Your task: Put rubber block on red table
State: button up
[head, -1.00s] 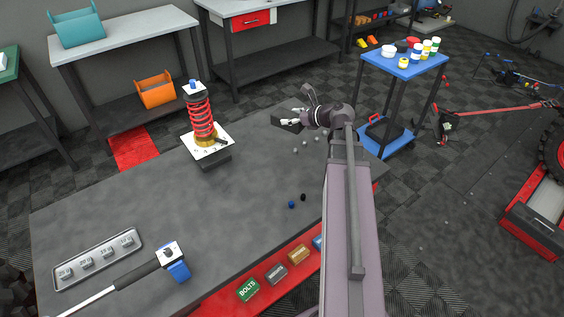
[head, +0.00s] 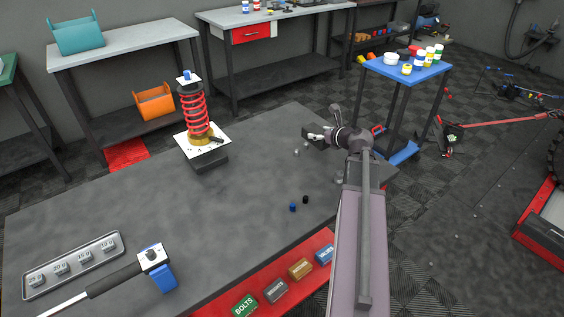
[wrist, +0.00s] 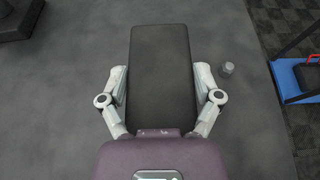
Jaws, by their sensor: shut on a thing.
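The rubber block is a long black slab (wrist: 160,75) in the wrist view, held lengthwise between the fingers of my gripper (wrist: 160,92), which is shut on its two long sides. In the head view the gripper (head: 325,137) is over the far right part of a dark-topped table (head: 110,215), and the block (head: 314,142) shows partly behind the fingers. I cannot tell whether the block touches the tabletop. This table has a red lower part (head: 215,300) along its front. I see no table with a red top.
A spring on a stand (head: 196,115) is left of the gripper. Several small weights lie on the tabletop, one (wrist: 227,69) close to the block's right. A torque wrench (head: 115,280) and a weight tray (head: 75,260) are front left. A blue trolley (head: 430,72) stands beyond the right edge.

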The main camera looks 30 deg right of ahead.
jog(key=shift+w, duration=0.1)
jog(key=w+d, duration=0.1)
jog(key=w, duration=0.4)
jog(key=w+d+f+b, duration=0.1)
jog(key=w, duration=0.4)
jog(key=w+d, duration=0.2)
jog(key=w, duration=0.3)
jog(key=shift+w+f, duration=0.2)
jog(key=shift+f, duration=0.05)
jog(key=shift+f+b, duration=0.1)
jog(key=shift+b, duration=0.2)
jog(key=shift+f+b, duration=1.65)
jog(key=shift+b, duration=0.05)
jog(key=shift+f, duration=0.1)
jog(key=o, duration=1.1)
jog(key=shift+r, duration=0.2)
jog(key=p+v, duration=0.4)
jog(key=v, duration=0.8)
jog(key=shift+s+p, duration=0.1)
jog(key=shift+p, duration=0.25)
